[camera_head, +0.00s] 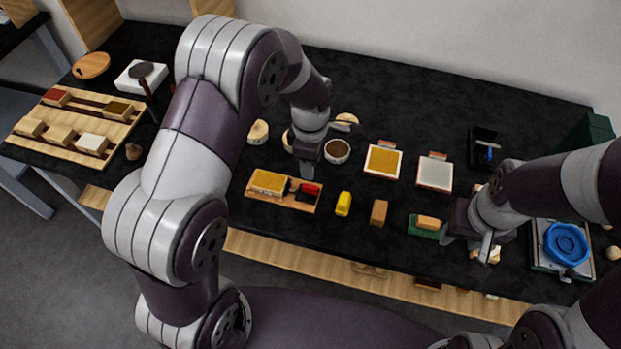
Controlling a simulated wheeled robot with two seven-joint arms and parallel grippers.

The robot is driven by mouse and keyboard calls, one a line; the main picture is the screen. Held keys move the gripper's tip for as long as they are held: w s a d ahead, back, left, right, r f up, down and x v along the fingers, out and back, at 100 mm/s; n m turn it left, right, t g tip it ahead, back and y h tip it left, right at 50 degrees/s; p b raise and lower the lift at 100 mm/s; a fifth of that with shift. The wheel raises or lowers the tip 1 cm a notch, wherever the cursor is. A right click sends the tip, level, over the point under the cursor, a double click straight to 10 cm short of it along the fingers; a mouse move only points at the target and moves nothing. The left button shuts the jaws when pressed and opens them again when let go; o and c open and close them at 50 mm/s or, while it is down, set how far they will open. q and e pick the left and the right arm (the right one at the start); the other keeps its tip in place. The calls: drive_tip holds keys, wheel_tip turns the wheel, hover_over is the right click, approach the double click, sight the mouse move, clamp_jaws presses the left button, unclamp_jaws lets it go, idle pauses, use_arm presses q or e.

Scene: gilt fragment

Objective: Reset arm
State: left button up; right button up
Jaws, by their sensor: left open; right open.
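My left arm comes in from the left and bends over the dark table (370,85). My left gripper (307,168) points down above the table, just behind a wooden tray (306,207), and looks empty. My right gripper (487,250) hangs low over the right front of the table, beside a green block with a tan piece on top (427,227). Small pale pieces (494,254) lie by its fingers, and I see nothing clearly held. The fingertips of both grippers are small and partly hidden.
A wooden rack with blocks (72,150) lies at the left. A brown-filled bowl (337,151), a yellow panel (383,161) and a white panel (434,173) lie mid-table. A yellow object (343,203) and brown block (379,212) stand near the front. A blue ring (566,243) lies right.

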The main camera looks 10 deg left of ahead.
use_arm(q)
drive_tip(key=shift+r, duration=1.8)
